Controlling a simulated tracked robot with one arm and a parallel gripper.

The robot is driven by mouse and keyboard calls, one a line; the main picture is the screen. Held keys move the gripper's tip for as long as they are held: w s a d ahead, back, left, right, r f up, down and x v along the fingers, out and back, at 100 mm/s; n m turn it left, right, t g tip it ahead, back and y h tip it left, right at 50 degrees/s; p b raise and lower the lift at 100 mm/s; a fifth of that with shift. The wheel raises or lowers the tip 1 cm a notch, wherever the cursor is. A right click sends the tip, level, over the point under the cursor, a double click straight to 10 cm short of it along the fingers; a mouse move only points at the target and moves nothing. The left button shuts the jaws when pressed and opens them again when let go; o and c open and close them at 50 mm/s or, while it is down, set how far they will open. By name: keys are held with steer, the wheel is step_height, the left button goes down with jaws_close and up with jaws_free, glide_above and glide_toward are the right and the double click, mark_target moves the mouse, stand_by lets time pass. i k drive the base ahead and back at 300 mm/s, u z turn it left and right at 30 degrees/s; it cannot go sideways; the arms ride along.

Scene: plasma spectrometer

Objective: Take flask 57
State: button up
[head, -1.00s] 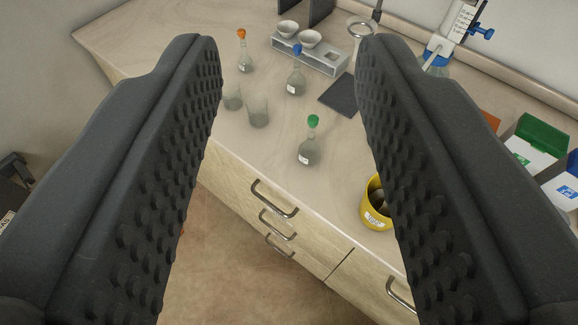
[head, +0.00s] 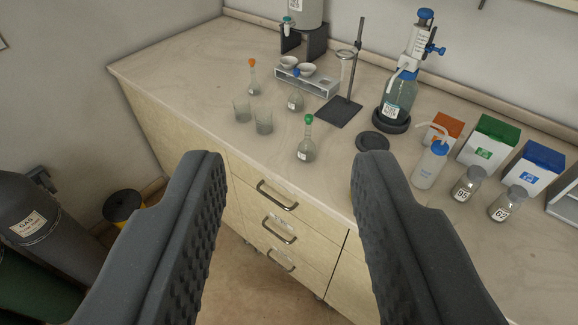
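Three stoppered glass flasks stand upright on the bench: one with an orange stopper (head: 254,78), one with a blue stopper (head: 296,97) and one with a green stopper (head: 307,145). Each has a small white label, too small to read, so I cannot tell which is flask 57. The green-stoppered flask is nearest the front edge. My gripper (head: 288,165) is wide open and empty. Its two dark studded fingers rise from the lower part of the view, and the flasks show beyond and between them, apart from the fingers.
Two beakers (head: 263,122) stand left of the green-stoppered flask. Behind are a rack with funnels (head: 318,84) and a ring stand (head: 340,110). A dispenser bottle (head: 397,98), wash bottle (head: 429,166), boxes (head: 489,142) and jars (head: 468,185) stand right. Drawer handles (head: 277,195) stick out in front.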

mark_target(306, 150)
steer(key=z, duration=0.2)
steer(key=i, duration=0.85)
steer(key=u, duration=0.15)
